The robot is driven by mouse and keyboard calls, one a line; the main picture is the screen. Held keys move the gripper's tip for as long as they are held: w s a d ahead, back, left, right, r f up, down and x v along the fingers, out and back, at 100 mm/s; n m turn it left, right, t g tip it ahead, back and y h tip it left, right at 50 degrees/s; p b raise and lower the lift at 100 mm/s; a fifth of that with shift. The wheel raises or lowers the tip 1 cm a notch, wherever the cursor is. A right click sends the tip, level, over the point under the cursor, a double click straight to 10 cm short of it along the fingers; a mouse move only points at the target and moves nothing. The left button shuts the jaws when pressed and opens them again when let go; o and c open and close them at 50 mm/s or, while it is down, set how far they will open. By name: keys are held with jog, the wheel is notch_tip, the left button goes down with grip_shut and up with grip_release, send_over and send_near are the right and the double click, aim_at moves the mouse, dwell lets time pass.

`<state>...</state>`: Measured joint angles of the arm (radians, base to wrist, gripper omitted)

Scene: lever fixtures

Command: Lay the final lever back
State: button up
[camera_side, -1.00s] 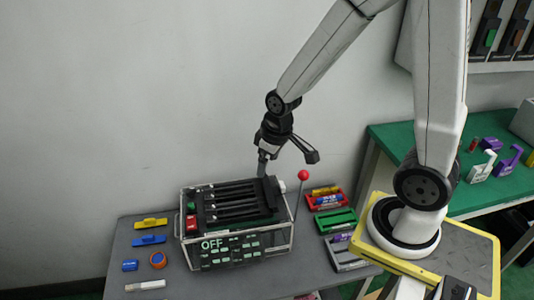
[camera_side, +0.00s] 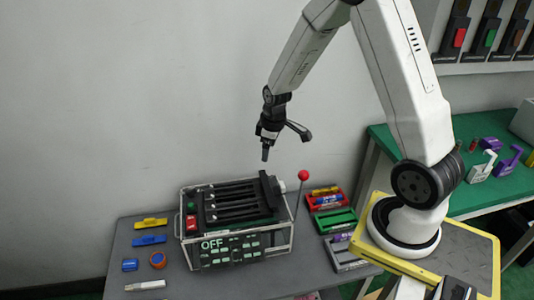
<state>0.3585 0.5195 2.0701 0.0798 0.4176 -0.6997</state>
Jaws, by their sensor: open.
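The lever fixture (camera_side: 236,222) is a black box in a clear frame on the grey table, with "OFF" lettering on its front panel. Several dark levers (camera_side: 232,203) lie side by side along its top. A lever with a red ball knob (camera_side: 303,175) stands nearly upright at the fixture's right side. My gripper (camera_side: 265,155) hangs above the right part of the fixture, pointing down. It is clear of the fixture and holds nothing visible. Its finger gap is too small to see.
A green bench (camera_side: 475,195) holds purple and white parts. Space above the fixture is free.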

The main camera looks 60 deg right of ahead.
jog(key=w+d+f+n, duration=0.1)
jog(key=d+f, duration=0.5)
jog(key=d, duration=0.3)
jog(key=n+y, duration=0.1)
jog(key=n, duration=0.4)
send_over(326, 190)
jog(key=shift+g, duration=0.3)
jog(key=f, duration=2.2)
jog(key=shift+s+d, duration=0.3)
jog(key=shift+s, duration=0.05)
jog(key=f, duration=0.2)
jog(key=shift+w+a+f, duration=0.15)
jog(key=shift+w+f, duration=0.1)
jog(key=shift+f, duration=0.1)
jog(key=shift+w+f, duration=0.1)
jog(key=shift+f, duration=0.9)
